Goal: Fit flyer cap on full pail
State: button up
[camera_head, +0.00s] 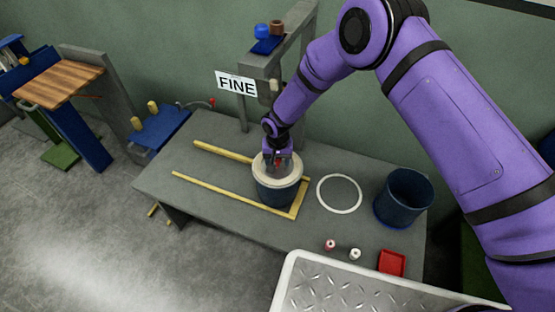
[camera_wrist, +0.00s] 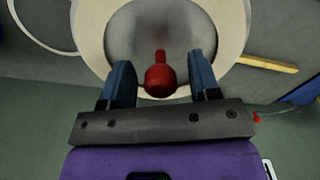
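The full pail (camera_head: 276,193) is dark blue with a cream top (camera_head: 262,173). It stands on the grey table inside the corner of the yellow rails. The flyer cap (camera_wrist: 135,40) shows in the wrist view as a grey disc with a red knob (camera_wrist: 160,78). It lies within the cream ring (camera_wrist: 235,35); I cannot tell if it is fully seated. My gripper (camera_head: 277,162) is over the pail's top. In the wrist view its two blue fingers (camera_wrist: 158,62) stand apart on either side of the red knob, with gaps visible on both sides.
Yellow rails (camera_head: 228,191) border the pail. A white ring marking (camera_head: 339,194) and an empty dark blue pail (camera_head: 404,197) are to the right. Two small spools (camera_head: 330,245) and a red tray (camera_head: 391,262) are at the front. A grey post with a FINE sign (camera_head: 236,84) stands behind.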

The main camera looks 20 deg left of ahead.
notch_tip(320, 180, up, 8)
jog(key=shift+f, duration=0.1)
dwell(0.5)
dwell(0.4)
